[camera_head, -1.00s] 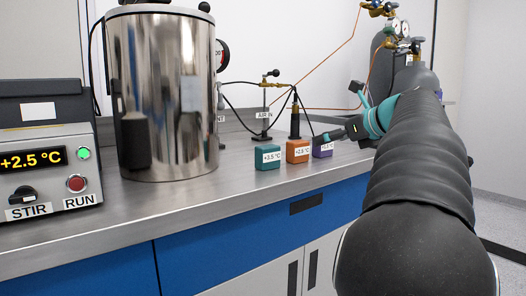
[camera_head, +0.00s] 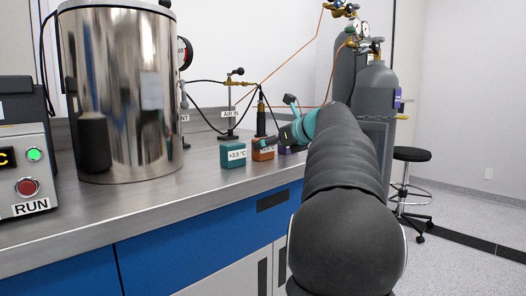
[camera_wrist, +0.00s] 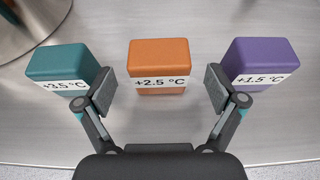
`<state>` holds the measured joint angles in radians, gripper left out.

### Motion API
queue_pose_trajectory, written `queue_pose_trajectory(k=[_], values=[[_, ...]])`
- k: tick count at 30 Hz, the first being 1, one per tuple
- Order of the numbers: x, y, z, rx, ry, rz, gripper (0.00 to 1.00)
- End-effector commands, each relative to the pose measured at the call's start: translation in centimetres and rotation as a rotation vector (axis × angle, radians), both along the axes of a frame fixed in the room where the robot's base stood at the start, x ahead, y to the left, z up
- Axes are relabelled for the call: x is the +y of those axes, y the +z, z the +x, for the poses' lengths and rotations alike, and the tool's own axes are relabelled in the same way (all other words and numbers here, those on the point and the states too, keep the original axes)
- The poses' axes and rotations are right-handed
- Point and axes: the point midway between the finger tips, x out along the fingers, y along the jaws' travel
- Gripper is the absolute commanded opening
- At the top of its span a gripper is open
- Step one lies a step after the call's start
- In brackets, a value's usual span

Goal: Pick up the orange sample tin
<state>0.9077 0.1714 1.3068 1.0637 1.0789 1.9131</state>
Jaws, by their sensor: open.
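The orange sample tin (camera_wrist: 159,57) stands on the steel bench, with a white label reading +2.5 °C facing me. My gripper (camera_wrist: 160,90) is open, its two fingers apart on either side of the tin's near face, nothing between the pads clearly held. In the head view the orange tin (camera_head: 262,154) is partly hidden behind my gripper (camera_head: 271,143). A teal tin (camera_wrist: 62,66) labelled +3.5 °C stands to its left, and a purple tin (camera_wrist: 262,63) labelled +1.5 °C to its right. The left finger overlaps the teal tin's edge in the wrist view.
A large steel cylinder (camera_head: 120,95) stands on the bench to the left, beside a control box (camera_head: 25,160) with a RUN button. An AIR IN valve stand (camera_head: 230,115) is behind the tins. Grey gas cylinders (camera_head: 375,95) and a stool (camera_head: 410,180) are at the right.

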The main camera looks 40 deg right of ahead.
Motion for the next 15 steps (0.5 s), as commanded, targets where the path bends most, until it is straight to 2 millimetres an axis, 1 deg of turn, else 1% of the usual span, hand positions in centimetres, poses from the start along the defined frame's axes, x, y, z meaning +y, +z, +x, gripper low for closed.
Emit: queue_pose_trajectory(k=[1, 2, 6, 13, 14, 15], values=[[0.2, -0.7, 0.7, 0.001, 0.003, 0.001, 0.94], [0.2, -0.9, 1.1, 0.001, 0.003, 0.001, 0.94], [0.3, -1.4, 2.7, 0.0, 0.001, 0.0, 0.94], [0.3, -1.4, 2.9, 0.0, -0.001, 0.0, 0.94], [0.3, -1.4, 2.9, 0.0, -0.001, 0.0, 0.91], [0.3, -1.4, 2.9, 0.0, -0.001, 0.0, 0.81]])
